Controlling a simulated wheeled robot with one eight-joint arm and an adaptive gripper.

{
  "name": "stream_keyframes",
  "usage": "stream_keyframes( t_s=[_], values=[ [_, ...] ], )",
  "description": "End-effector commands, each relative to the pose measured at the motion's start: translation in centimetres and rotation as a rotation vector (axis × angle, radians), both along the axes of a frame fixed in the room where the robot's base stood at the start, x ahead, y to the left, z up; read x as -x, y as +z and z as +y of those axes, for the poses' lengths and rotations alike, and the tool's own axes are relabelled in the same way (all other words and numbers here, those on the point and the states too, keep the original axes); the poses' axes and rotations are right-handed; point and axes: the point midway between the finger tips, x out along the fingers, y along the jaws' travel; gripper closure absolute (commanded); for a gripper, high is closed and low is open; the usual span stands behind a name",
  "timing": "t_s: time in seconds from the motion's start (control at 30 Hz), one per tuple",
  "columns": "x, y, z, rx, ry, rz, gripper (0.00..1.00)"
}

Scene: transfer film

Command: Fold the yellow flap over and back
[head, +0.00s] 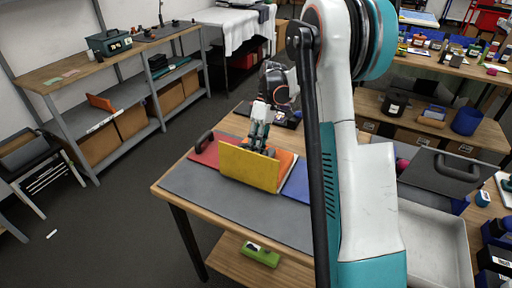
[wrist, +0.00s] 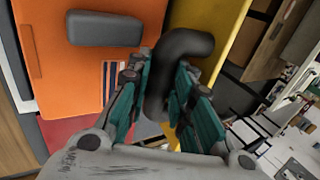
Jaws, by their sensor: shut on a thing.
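The yellow flap (head: 248,167) stands nearly upright over the table, its broad face towards the head camera. In the wrist view the yellow flap (wrist: 228,30) is at the upper right. My gripper (head: 262,143) is behind the flap's top edge in the head view. In the wrist view my gripper (wrist: 163,80) has its fingers on either side of a dark curved handle (wrist: 187,44) beside the flap and is shut on it. An orange panel (wrist: 60,75) with a grey block lies behind the flap. The handle's join to the flap is hard to see.
A grey mat (head: 205,187) covers the table front. A red panel (head: 211,154) with a black handle (head: 204,142) lies left of the flap, a blue panel (head: 298,182) right. A grey bin (head: 436,235) stands at right. A green box (head: 260,254) lies below.

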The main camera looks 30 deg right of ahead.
Motion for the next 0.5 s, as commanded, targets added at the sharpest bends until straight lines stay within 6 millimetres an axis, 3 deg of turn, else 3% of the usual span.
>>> stream_keyframes(
  t_s=[0.07, 0.1, 0.17, 0.5],
  values=[
    [-0.09, 0.11, 0.11, -0.002, 0.001, -0.002, 1.0],
    [-0.09, 0.11, 0.11, -0.002, 0.001, -0.002, 0.7],
    [-0.07, 0.1, 0.1, -0.002, 0.001, -0.002, 0.59],
    [-0.06, 0.17, 0.01, -0.001, 0.0, -0.001, 0.59]
  ],
)
